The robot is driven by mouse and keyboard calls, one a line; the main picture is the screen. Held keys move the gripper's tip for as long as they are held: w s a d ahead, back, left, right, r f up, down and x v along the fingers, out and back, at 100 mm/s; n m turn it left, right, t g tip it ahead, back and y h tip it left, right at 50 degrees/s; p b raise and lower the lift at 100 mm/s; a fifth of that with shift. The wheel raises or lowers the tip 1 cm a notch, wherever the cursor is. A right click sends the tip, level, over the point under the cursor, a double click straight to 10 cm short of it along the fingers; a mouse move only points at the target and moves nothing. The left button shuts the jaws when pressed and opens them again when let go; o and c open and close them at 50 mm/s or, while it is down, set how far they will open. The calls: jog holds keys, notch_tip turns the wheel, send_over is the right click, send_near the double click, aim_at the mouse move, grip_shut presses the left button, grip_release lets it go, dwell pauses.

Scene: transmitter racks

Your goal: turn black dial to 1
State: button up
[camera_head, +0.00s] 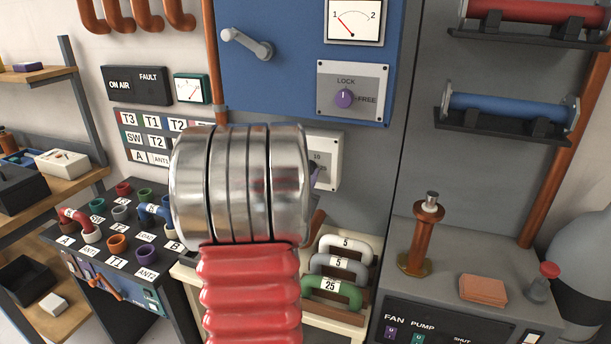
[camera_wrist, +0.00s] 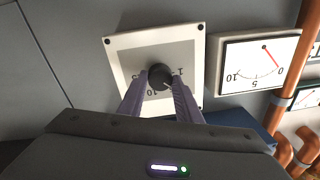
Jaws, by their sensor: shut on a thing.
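The black dial (camera_wrist: 160,77) is a small round knob on a white square plate (camera_wrist: 121,48) in the wrist view. A "1" shows to the right of the dial and a "10" below it, both turned over in this view. My gripper (camera_wrist: 159,82) has its two purple fingers shut on the dial, one on each side. I cannot read clearly where the dial's mark points. In the head view only the right part of the plate (camera_head: 331,148) shows, with a "10" on it. The dial is hidden there.
A meter (camera_wrist: 257,62) marked 0, 5 and 10 sits beside the plate, its red needle near 0. Above the plate in the head view are a purple LOCK/FREE knob (camera_head: 344,98) and another meter (camera_head: 354,20). Copper pipes (camera_wrist: 295,85) run close by.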

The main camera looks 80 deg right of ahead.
jog(key=shift+f+n+t+y, duration=0.15)
jog(key=shift+n+y, duration=0.05)
jog(key=shift+n, duration=2)
jog(key=shift+f+n+t+y, duration=0.1)
jog(key=shift+n+t+y, duration=0.1)
jog(key=shift+n, duration=2)
jog(key=o, duration=1)
jog(key=shift+r, duration=0.15)
jog(key=shift+o, duration=0.2)
